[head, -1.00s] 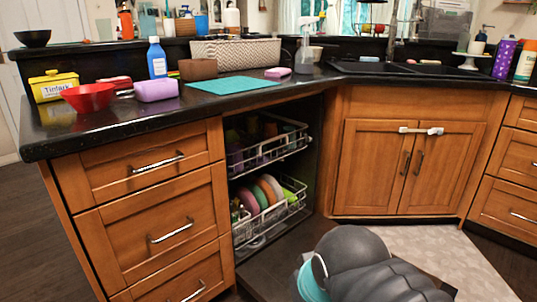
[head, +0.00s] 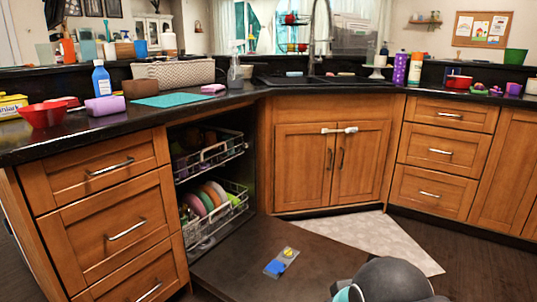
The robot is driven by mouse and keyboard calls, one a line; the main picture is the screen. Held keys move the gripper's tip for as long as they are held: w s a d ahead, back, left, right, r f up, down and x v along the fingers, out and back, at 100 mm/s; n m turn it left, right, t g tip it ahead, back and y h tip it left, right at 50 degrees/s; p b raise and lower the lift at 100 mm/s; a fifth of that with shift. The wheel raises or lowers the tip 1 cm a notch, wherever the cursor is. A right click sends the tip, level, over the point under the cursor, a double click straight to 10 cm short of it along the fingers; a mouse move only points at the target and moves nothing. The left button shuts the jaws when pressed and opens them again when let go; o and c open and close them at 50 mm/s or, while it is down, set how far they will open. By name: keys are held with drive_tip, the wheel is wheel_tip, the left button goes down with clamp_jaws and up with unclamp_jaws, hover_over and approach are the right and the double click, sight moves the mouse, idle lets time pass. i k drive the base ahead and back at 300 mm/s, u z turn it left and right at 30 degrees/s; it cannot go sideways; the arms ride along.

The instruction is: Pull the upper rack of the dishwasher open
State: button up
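The dishwasher is a dark bay between the left drawers and the sink cabinet. Its door (head: 228,268) is folded down flat in front of the bay. The upper rack (head: 222,152) is a wire rack with a pale front rail and sits inside the bay; what lies in it is dark and hard to make out. The lower rack (head: 230,215) below it holds several coloured plates (head: 206,197). Part of my arm shows at the bottom edge, right of the door. My gripper is not in view.
A small blue and yellow packet (head: 281,263) lies on the open door. Drawers (head: 110,220) stand left of the bay, the sink cabinet (head: 330,160) right of it. A light mat (head: 375,235) covers the floor there. The dark counter (head: 60,140) above carries several items.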

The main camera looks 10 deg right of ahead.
sight(245, 145)
drive_tip(key=z, duration=0.35)
drive_tip(key=k, duration=0.3)
drive_tip(key=u, duration=1.2)
drive_tip(key=i, duration=1.3)
drive_tip(key=z, duration=0.3)
